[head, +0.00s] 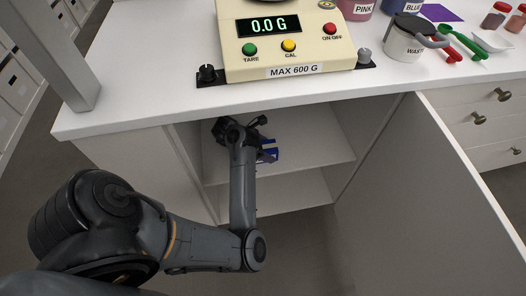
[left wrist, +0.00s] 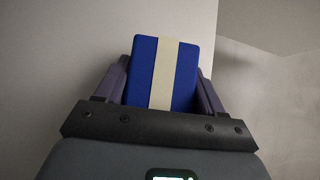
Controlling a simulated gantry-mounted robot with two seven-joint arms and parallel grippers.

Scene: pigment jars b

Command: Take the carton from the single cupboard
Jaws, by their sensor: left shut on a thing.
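The carton is blue with a cream band. In the left wrist view the carton (left wrist: 143,72) stands between the two fingers of my left gripper (left wrist: 166,80), which is shut on it. In the head view my left gripper (head: 263,154) reaches into the open cupboard (head: 310,140) under the counter, and the carton (head: 271,155) shows partly behind it, above the shelf. I cannot tell whether the carton touches the shelf. The cupboard door (head: 425,190) stands open on the right. My right gripper is not in view.
A cream scale (head: 290,50) reading 0.0 G stands on the white counter (head: 140,70) above the cupboard. A waste pot (head: 405,42), spoons and jars stand at the right. Drawers (head: 495,110) are right of the open door. The lower cupboard space looks empty.

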